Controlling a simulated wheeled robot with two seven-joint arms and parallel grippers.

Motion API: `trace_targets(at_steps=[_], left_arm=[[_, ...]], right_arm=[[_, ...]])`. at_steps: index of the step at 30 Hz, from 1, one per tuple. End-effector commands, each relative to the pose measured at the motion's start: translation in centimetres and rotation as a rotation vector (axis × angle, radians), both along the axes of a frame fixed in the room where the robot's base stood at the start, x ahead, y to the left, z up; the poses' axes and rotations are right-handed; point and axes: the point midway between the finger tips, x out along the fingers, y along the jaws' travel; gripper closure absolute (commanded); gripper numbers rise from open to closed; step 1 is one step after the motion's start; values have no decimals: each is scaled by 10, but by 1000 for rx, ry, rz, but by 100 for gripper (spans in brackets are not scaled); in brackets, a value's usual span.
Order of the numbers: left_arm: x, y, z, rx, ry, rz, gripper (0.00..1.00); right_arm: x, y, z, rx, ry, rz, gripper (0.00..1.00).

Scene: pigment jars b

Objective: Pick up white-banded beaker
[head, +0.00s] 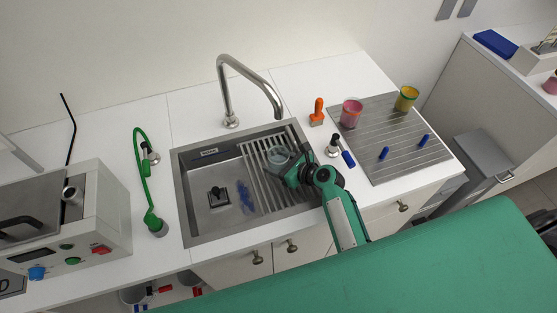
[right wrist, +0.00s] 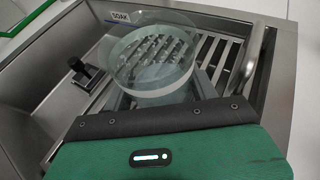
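A clear glass beaker (head: 279,156) with a pale whitish band is over the slatted rack on the right side of the sink. In the right wrist view the beaker (right wrist: 152,62) is directly in front of my green right gripper (right wrist: 162,100), with its round rim towards the camera. My right gripper (head: 287,170) reaches the beaker from the front right. Its fingers lie on either side of the beaker's lower part. Whether they press on the glass, and whether the base rests on the slats, cannot be told. My left gripper is not in view.
The steel sink (head: 185,205) has a raised rim and a tall tap (head: 222,85) behind. Pink (head: 351,114) and yellow (head: 406,98) jars stand on a ribbed board (head: 400,160) at right. A control box (head: 85,235) stands left.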

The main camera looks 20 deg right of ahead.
Motion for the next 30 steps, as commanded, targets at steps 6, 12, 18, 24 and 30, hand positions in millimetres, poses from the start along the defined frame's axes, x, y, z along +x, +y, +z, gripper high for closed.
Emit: trace_targets(at_steps=[6,12,18,24,30], left_arm=[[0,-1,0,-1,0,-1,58],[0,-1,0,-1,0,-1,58],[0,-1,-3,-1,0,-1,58],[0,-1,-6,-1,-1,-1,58],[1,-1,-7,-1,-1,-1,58]], right_arm=[[0,0,1,1,-1,0,69],[1,0,8,1,-3,-1,69],[1,0,44,0,-7,1,69],[1,0,81,1,-5,0,69],[1,0,99,0,-4,0,69]])
